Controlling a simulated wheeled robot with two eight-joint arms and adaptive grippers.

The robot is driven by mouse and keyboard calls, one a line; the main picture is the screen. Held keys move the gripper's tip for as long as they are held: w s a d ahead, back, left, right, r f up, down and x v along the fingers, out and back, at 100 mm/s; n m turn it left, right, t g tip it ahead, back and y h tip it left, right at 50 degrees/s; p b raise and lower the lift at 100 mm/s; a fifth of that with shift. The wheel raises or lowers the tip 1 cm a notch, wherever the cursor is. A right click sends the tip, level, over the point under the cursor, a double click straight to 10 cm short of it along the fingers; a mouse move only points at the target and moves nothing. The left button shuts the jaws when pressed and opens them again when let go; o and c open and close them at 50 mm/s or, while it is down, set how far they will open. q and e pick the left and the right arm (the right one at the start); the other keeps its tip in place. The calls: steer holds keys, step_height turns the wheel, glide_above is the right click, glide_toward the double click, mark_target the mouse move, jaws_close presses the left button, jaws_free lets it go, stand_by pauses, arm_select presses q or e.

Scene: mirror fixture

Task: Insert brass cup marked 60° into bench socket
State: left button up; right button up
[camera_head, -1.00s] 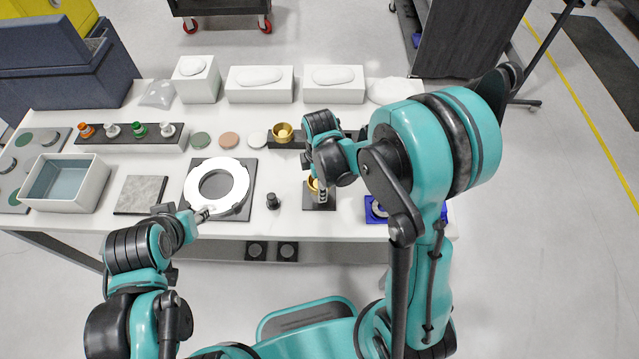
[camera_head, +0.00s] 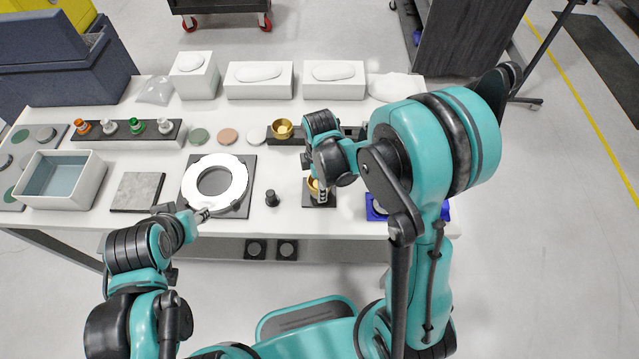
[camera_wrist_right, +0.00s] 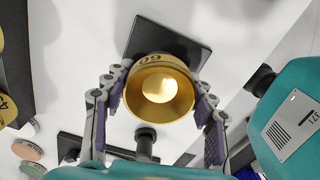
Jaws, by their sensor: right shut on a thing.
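The brass cup marked 60 (camera_wrist_right: 178,65) is between the fingers of my right gripper (camera_wrist_right: 161,112), which is shut on it. In the right wrist view its open mouth faces the camera. In the head view the cup (camera_head: 313,187) shows partly below my right gripper (camera_head: 319,190), over a dark square plate (camera_head: 329,204), which seems to be the bench socket. The plate (camera_wrist_right: 140,38) also shows behind the cup in the wrist view. The cup hides the socket opening, so I cannot tell whether it is seated. My left gripper (camera_head: 203,214) is by the white ring's front edge; its jaws are too small to judge.
A black knob (camera_head: 271,199) stands left of the plate. The white ring (camera_head: 240,185) lies on a dark base farther left. Another brass cup (camera_head: 282,129) sits behind on a dark strip. A blue fixture (camera_head: 373,208) is at right, partly hidden by my arm.

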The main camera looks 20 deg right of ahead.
steer(key=o, duration=1.3)
steer(key=shift+c, duration=0.2)
step_height(320, 180, up, 12)
steer(key=s+d+f+m+t+b, duration=0.1)
steer(key=s+d+m+t+b, duration=0.1)
steer(key=s+m, duration=0.3)
steer(key=s+d+f+m+t+b, duration=0.1)
steer(key=s+m+t+b, duration=0.4)
steer(key=m, duration=0.7)
steer(key=shift+s+d+f, duration=0.15)
steer(key=shift+d, duration=0.65)
